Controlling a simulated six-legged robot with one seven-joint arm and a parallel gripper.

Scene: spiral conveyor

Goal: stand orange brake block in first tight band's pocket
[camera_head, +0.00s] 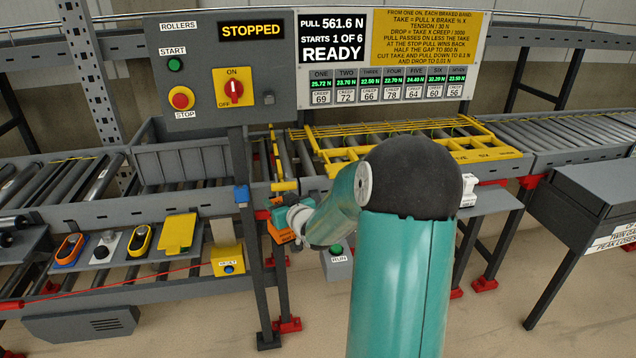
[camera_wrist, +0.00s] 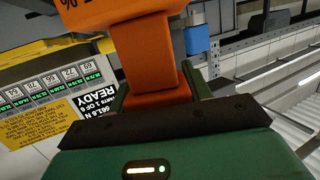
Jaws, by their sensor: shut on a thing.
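The orange brake block (camera_head: 279,232) is in my gripper (camera_head: 290,224), low in front of the conveyor, just right of the control panel's dark post. In the wrist view the block (camera_wrist: 145,55) has a wide head with dark print and a narrower stem. The yellow band frame (camera_head: 400,145) lies on the conveyor behind my arm, with partly hidden labels including SIX. My arm hides much of its front, and I cannot make out the first tight band's pocket. The board (camera_head: 387,85) reads 561.6 N and READY.
The control panel (camera_head: 222,70) reads STOPPED. A lower shelf at left holds handheld devices (camera_head: 140,240) and a yellow box (camera_head: 228,260). A RUN button box (camera_head: 337,262) sits close to my gripper's right. A grey table (camera_head: 595,190) stands at right.

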